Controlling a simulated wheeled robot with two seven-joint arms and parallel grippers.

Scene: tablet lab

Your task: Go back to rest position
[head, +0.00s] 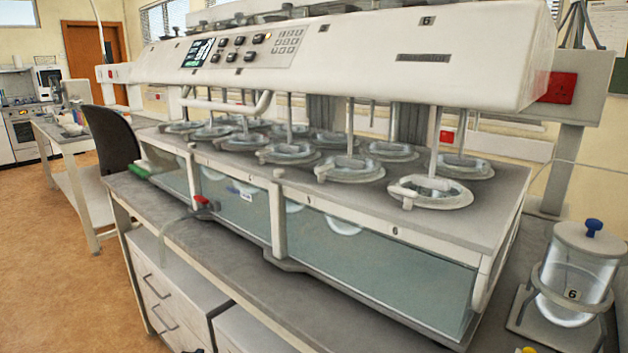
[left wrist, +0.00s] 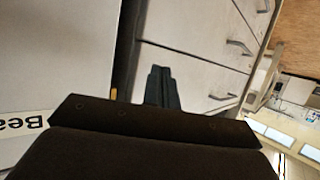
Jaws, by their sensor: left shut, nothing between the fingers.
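My left gripper (left wrist: 162,72) shows in the left wrist view, its two dark fingers together and nothing between them. It points toward the pale drawer fronts (left wrist: 200,75) with metal handles, and touches nothing that I can see. In the head view I cannot make out the left gripper clearly. My right gripper is in neither view. The dissolution tester (head: 330,50) stands on the grey bench, with its row of lidded vessels above a clear water bath (head: 370,260).
The grey bench top (head: 185,240) has a bare strip along its front edge, above white drawers (head: 160,290). A glass jar (head: 575,275) with a blue knob stands in a holder at the right. A dark chair (head: 108,138) and open floor (head: 45,270) lie to the left.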

